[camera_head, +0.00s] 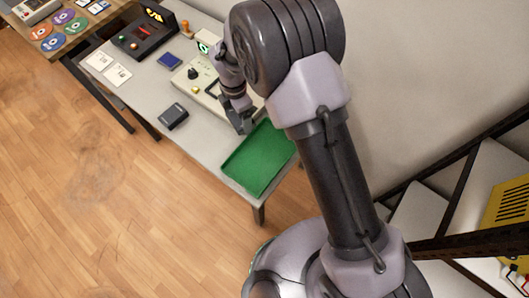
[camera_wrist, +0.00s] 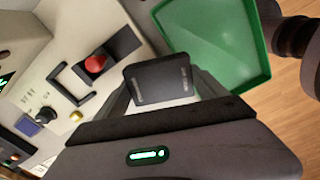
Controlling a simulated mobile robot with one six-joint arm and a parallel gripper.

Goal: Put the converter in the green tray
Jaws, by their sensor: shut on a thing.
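My gripper (camera_wrist: 160,98) is shut on the converter (camera_wrist: 158,80), a small dark box with pale marks near two edges, seen in the wrist view. The green tray (camera_wrist: 225,45) is just beyond and to the right of it there. In the head view the green tray (camera_head: 258,158) lies at the near right corner of the table, and my gripper (camera_head: 244,126) is at its upper left edge. My arm hides part of that area. The converter is hard to make out in the head view. I cannot tell its height above the table.
A pale control panel (camera_head: 196,76) with knobs stands left of my gripper; its red button (camera_wrist: 95,64) and dark handle show in the wrist view. Another dark box (camera_head: 173,116) lies at the table's front edge. Cards (camera_head: 108,68) and a blue item (camera_head: 169,61) lie farther left.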

